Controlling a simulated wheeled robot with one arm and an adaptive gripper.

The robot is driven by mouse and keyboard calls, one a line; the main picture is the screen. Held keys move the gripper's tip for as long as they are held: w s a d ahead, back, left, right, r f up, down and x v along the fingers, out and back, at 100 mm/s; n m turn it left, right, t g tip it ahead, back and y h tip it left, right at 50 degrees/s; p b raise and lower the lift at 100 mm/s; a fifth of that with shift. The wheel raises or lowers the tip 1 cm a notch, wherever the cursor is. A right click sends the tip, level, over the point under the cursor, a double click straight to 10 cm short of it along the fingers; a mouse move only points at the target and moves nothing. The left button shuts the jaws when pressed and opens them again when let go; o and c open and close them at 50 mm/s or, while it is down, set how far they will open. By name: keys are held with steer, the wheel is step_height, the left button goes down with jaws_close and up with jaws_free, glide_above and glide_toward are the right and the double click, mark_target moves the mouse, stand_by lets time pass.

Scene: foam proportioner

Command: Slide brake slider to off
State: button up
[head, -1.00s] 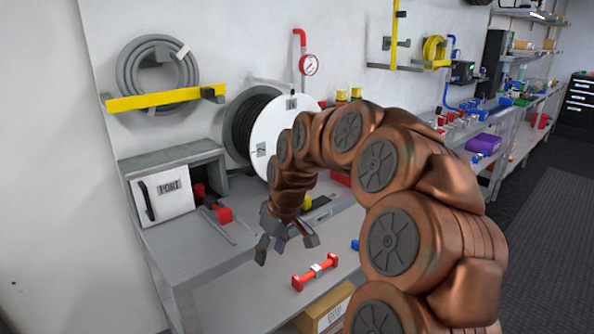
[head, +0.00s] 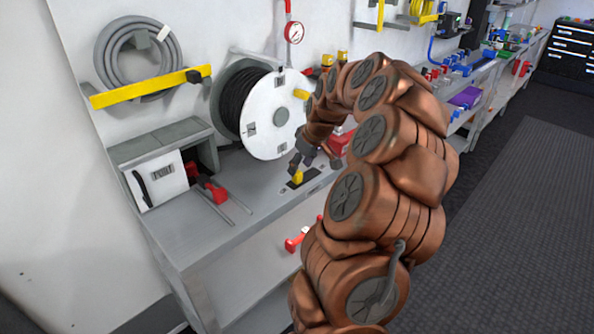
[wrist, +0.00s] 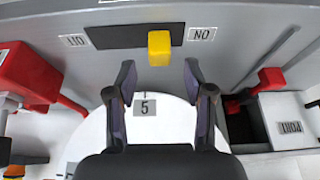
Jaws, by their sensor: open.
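The brake slider's yellow knob (wrist: 159,48) sits in a dark slot (wrist: 110,37) on the grey bench. In the wrist view it is right of the slot's middle, nearer the plate (wrist: 202,34) that reads ON upside down. The other plate (wrist: 74,41), at the slot's left end, is hard to read. My gripper (wrist: 158,76) is open, with its fingertips apart on either side of the knob's line and the knob just beyond them. Contact is not visible. In the head view the knob (head: 297,178) shows just below my gripper (head: 314,166).
A white-faced hose reel (head: 270,125) stands close behind my gripper. A grey box with a white door (head: 157,178) and a red handle piece (head: 211,190) are on the bench to the left. A red bar (head: 297,240) is on the lower shelf.

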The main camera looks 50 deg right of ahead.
mark_target(297, 177)
steer(key=shift+p+x, duration=0.35)
steer(key=shift+x, duration=1.8)
jaws_close()
